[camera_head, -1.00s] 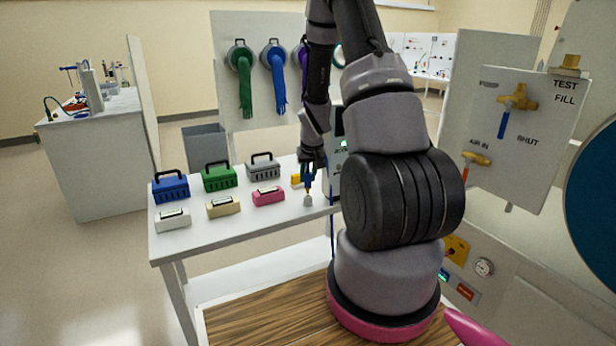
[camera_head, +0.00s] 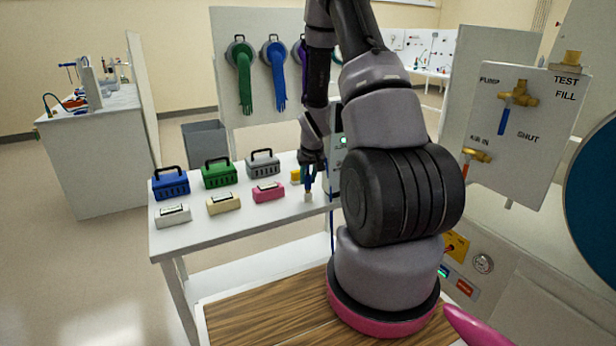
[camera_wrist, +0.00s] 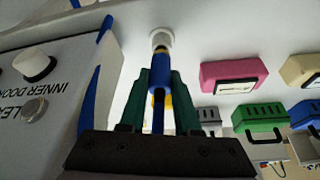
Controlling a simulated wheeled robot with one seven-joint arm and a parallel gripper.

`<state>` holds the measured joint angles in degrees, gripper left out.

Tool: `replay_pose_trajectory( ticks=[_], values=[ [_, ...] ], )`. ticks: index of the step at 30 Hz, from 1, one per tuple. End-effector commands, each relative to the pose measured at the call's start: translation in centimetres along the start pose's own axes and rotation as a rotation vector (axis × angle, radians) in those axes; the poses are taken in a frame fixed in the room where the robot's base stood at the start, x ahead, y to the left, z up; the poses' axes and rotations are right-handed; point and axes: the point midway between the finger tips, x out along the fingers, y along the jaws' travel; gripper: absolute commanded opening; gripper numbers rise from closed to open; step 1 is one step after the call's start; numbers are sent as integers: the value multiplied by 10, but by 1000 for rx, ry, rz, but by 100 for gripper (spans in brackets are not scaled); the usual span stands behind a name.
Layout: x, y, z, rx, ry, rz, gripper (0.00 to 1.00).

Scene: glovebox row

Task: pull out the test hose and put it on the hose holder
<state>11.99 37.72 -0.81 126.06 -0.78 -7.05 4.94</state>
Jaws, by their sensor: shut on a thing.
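My gripper (camera_head: 310,172) is shut on the blue test hose (camera_head: 308,184) above the right end of the white table. In the wrist view, the green fingers (camera_wrist: 160,92) close on either side of the blue hose end (camera_wrist: 158,73). The hose end points at the small pale hose holder (camera_head: 308,197), which also shows in the wrist view (camera_wrist: 160,38). The hose end meets or nearly meets the holder; I cannot tell how deep it sits. The rest of the hose hangs down past the table's right edge.
A leak tester box (camera_wrist: 50,85) stands close beside my gripper. A pink box (camera_head: 268,191), a cream box (camera_head: 223,203) and a white box (camera_head: 172,215) line the table's front, with handled cases behind, including a green case (camera_head: 218,173). A small yellow object (camera_head: 296,176) is near the holder.

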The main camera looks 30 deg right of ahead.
Motion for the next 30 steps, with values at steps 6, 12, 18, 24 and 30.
replay_pose_trajectory(
  ticks=[6,12,18,24,30],
  values=[
    [5,0,2,0,0,0,0],
    [10,0,4,0,0,0,0],
    [10,0,4,0,0,0,66],
    [10,0,4,0,0,0,66],
    [-5,0,3,0,3,0,66]
  ],
)
